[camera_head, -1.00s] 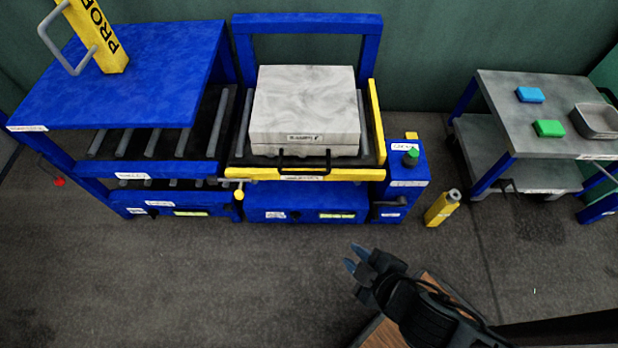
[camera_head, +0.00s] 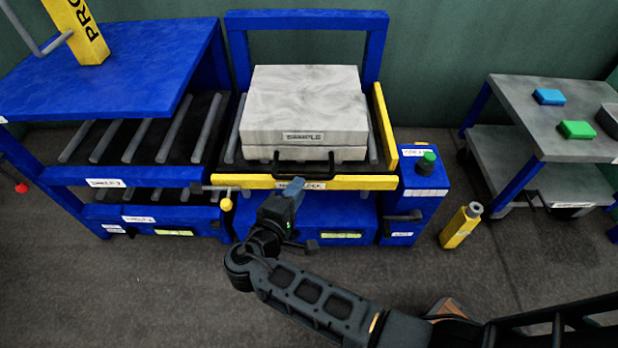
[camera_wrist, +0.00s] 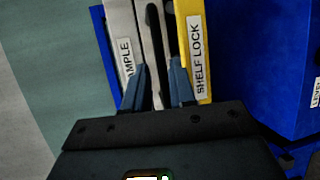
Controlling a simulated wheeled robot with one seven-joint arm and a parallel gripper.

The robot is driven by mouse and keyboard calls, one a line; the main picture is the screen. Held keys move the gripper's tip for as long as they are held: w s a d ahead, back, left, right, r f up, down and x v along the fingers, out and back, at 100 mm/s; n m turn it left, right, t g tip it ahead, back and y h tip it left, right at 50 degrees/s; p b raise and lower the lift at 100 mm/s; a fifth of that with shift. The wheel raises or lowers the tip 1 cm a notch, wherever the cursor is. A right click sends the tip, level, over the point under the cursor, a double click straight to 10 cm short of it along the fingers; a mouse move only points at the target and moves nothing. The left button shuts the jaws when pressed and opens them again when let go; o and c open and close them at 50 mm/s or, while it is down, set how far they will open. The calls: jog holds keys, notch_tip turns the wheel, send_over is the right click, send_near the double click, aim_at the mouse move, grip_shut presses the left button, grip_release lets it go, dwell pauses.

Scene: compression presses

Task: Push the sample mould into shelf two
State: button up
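The sample mould (camera_head: 305,103) is a pale grey marbled block with a "SAMPLE" label and a black front handle (camera_head: 304,169). It sits on the roller bed of the blue trolley, behind a yellow bar labelled "SHELF LOCK" (camera_head: 350,183). Shelf two (camera_head: 60,176) is the upper roller level of the blue rack at left, and its rollers look empty. My gripper (camera_head: 287,192) is in front of the yellow bar, below the handle. In the wrist view my gripper (camera_wrist: 158,92) has its blue fingertips apart, facing the handle and yellow bar; contact cannot be told.
A lower roller shelf (camera_head: 138,219) lies under shelf two. A blue box with a green button (camera_head: 427,162) and a yellow bottle (camera_head: 461,226) stand right of the trolley. A grey table (camera_head: 560,125) holds blue and green blocks.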

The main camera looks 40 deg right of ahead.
jog(key=b+x, duration=0.1)
jog(key=x, duration=0.6)
jog(key=shift+d+b, duration=0.2)
jog(key=shift+b, duration=0.15)
jog(key=shift+c, duration=0.4)
grip_shut()
